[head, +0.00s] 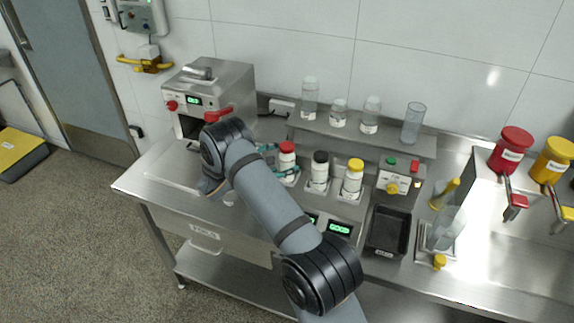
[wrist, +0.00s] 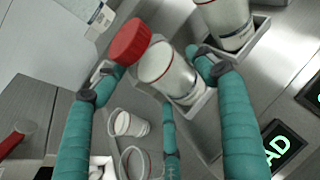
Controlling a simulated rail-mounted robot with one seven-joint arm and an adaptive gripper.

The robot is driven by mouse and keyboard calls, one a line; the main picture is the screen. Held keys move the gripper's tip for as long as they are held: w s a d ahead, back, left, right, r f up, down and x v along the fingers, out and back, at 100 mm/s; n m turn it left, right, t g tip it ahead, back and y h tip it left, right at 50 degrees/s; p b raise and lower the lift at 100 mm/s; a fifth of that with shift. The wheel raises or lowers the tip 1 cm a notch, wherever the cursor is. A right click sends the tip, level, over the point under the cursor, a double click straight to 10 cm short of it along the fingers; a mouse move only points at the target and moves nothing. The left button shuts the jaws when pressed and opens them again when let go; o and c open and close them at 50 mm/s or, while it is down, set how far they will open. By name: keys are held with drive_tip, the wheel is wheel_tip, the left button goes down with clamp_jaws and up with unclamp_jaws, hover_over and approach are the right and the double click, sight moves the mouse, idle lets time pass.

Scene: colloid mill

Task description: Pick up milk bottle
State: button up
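Three white bottles with red, black and yellow caps stand in a row of holders on the bench. I cannot read which label says milk. The red-capped bottle (head: 287,160) is the left one; in the wrist view this bottle (wrist: 175,76) stands between my teal fingers with its red cap toward the left. My gripper (wrist: 153,62) is open around it, one finger on each side and a third below; contact is unclear. The black-capped bottle (head: 320,172) and yellow-capped bottle (head: 353,180) stand to the right. In the head view my arm partly hides my gripper (head: 278,163).
A steel machine (head: 215,90) stands at the left. A shelf (head: 395,140) with glass bottles is behind the row. A black tray (head: 388,230) and a control box (head: 398,178) are to the right. Small cups (wrist: 128,122) lie below the bottle in the wrist view.

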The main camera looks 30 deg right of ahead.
drive_tip(key=c, duration=1)
drive_tip(key=shift+c, duration=0.2)
wheel_tip(320, 180, up, 10)
drive_tip(key=shift+r+b, duration=0.1)
drive_tip(key=shift+b, duration=1.05)
drive_tip(key=shift+c, duration=0.2)
